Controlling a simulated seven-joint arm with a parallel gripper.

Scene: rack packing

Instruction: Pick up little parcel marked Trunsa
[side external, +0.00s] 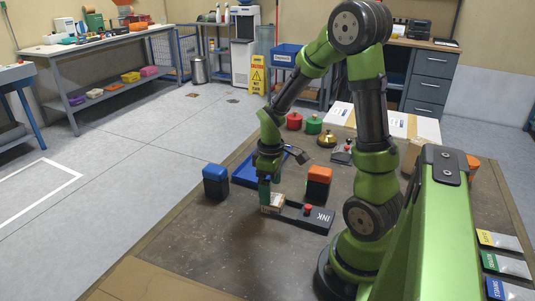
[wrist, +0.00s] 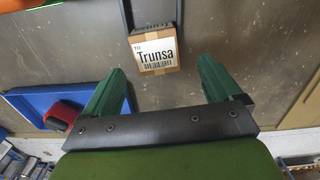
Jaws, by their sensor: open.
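The little Trunsa parcel (wrist: 155,53) is a small brown box with a white label, seen in the wrist view ahead of my fingertips and between their lines. My gripper (wrist: 159,75) is open, with green fingers on either side and nothing held.
A black-and-blue box (side external: 215,183) stands left of the parcel, and an orange-topped dark box (side external: 318,183) stands right. A blue tray (side external: 246,170) lies behind. Red and green pots (side external: 313,125) stand farther back.

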